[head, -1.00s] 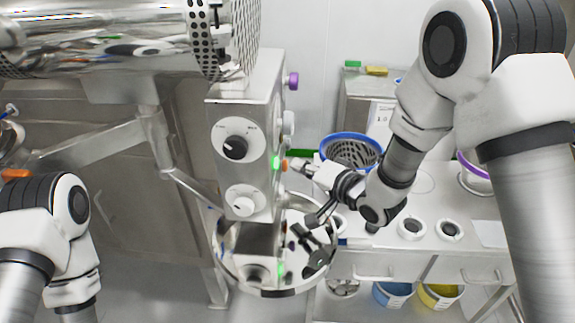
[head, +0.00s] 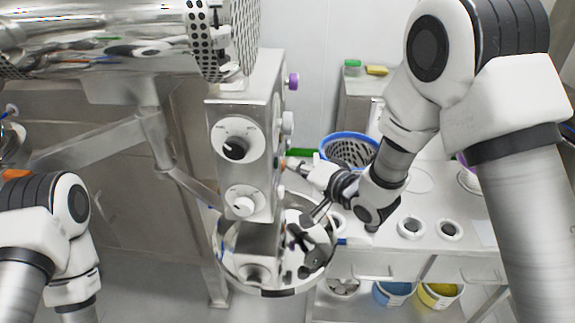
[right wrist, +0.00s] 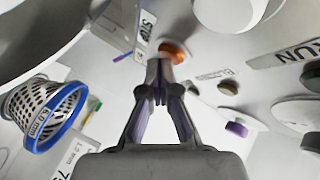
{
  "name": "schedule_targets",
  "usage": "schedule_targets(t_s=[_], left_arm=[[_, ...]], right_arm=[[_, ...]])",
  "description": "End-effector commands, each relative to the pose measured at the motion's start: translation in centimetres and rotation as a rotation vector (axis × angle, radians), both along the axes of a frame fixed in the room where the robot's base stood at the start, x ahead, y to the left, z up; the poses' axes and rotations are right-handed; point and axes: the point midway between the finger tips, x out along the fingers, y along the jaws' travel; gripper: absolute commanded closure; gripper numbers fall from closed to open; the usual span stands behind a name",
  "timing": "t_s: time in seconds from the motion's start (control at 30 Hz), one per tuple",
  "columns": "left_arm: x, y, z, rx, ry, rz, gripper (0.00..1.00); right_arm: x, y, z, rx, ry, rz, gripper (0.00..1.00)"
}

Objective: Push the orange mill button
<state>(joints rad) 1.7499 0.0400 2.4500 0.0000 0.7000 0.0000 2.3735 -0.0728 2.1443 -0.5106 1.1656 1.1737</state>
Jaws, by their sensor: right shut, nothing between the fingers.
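The orange mill button (head: 284,163) sits on the right side of the steel control column (head: 265,100). In the right wrist view the orange button (right wrist: 175,51) is beside a STOP label, partly covered by my fingertips. My right gripper (head: 291,163) is shut and empty, its tips at the button. In the right wrist view the closed tips of my right gripper (right wrist: 160,72) overlap the button's lower edge and appear to touch it. My left arm shows at the lower left, but its gripper is out of view.
A perforated basket with a blue rim (head: 350,134) stands on the bench behind my right forearm. A round steel bowl (head: 225,270) is below the column. A purple knob (head: 293,81) sticks out above the button. A small indicator (right wrist: 228,89) beside the button is dark.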

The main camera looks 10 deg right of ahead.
Motion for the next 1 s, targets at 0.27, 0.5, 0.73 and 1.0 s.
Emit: schedule_targets(t_s=[0.27,0.5,0.73,1.0], left_arm=[[0.0,0.0,0.0,0.000,0.000,0.000,0.60],[0.0,0.0,0.2,0.000,0.000,0.000,0.60],[0.0,0.0,0.2,0.000,0.000,0.000,0.60],[0.0,0.0,0.4,0.000,0.000,0.000,0.60]], right_arm=[[-0.1,-0.2,0.0,0.000,0.001,-0.001,1.00],[-0.4,-1.4,0.0,0.001,0.002,-0.001,1.00],[-0.5,-1.8,-0.1,-0.001,0.001,-0.001,1.00],[-0.7,-2.6,0.0,0.003,0.002,-0.002,1.00]])
